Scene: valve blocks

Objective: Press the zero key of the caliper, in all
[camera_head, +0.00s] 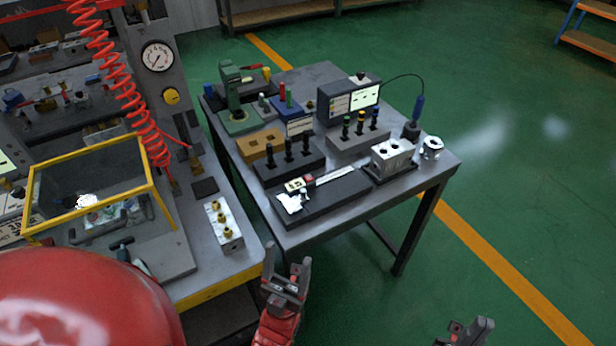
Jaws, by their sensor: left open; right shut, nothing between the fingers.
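The caliper (335,175) lies on a dark block (335,197) at the near edge of the grey table. Its silver jaws are at the left, and its beam points right. Small coloured keys, one of them red (309,178), show beside its pale display; which is the zero key is too small to tell. My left gripper (287,260) is open and empty, pointing up in the picture, in front of the table's near edge and apart from the caliper. My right gripper (470,328) is shut and empty at the bottom edge, well away from the table; its arm is mostly out of view.
Behind the caliper stand racks of black plugs (289,160) and coloured-top plugs (358,138). A silver valve block (392,157) sits to its right, a monitor (350,102) further back. A left bench holds a yellow-framed box (90,160) and a block with brass fittings (222,226). Floor at right is clear.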

